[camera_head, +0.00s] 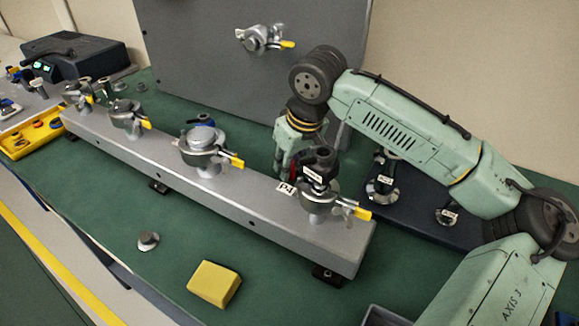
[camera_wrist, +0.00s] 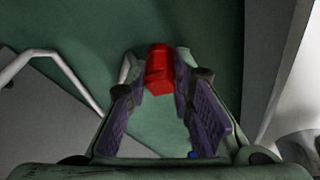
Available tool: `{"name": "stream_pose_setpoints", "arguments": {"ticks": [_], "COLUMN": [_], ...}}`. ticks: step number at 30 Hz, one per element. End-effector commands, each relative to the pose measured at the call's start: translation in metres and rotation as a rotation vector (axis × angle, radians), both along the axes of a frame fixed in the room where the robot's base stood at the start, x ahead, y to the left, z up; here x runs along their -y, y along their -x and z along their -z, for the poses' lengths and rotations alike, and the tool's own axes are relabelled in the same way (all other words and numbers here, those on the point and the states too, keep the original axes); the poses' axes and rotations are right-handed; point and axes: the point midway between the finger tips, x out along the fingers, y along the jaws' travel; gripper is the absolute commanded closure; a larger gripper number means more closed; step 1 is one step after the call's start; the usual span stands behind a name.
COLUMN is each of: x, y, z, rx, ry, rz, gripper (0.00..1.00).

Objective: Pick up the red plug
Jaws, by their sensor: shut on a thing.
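The red plug (camera_wrist: 158,72) is between the far ends of my gripper's two purple-padded fingers in the wrist view. My gripper (camera_wrist: 163,92) is shut on it. In the head view my gripper (camera_head: 290,168) points down behind the grey rail, beside the black-topped fitting at the rail's right end. Only a sliver of red shows there, and the plug's lower part is hidden.
The long grey rail (camera_head: 250,205) carries several clamped fittings with yellow handles. A black-topped fitting (camera_head: 319,175) stands close to my gripper. A dark base with flanged posts (camera_head: 410,213) lies to the right. A yellow block (camera_head: 214,284) lies in front.

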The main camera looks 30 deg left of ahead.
Motion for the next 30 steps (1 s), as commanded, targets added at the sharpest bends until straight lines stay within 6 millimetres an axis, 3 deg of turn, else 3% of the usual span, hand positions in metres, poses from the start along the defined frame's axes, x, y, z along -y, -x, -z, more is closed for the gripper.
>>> {"name": "stream_pose_setpoints", "arguments": {"ticks": [8,11,21,30], "x": [-0.001,-0.001,-0.002,-0.001], "y": [0.0,0.0,0.001,0.0], "z": [-0.02,-0.038,-0.127,-0.173], "rx": [0.002,0.002,0.002,0.001], "ry": [-0.002,-0.003,-0.003,0.0], "rz": [-0.001,-0.001,-0.002,-0.001], "gripper": [1.0,1.0,1.0,1.0]}}
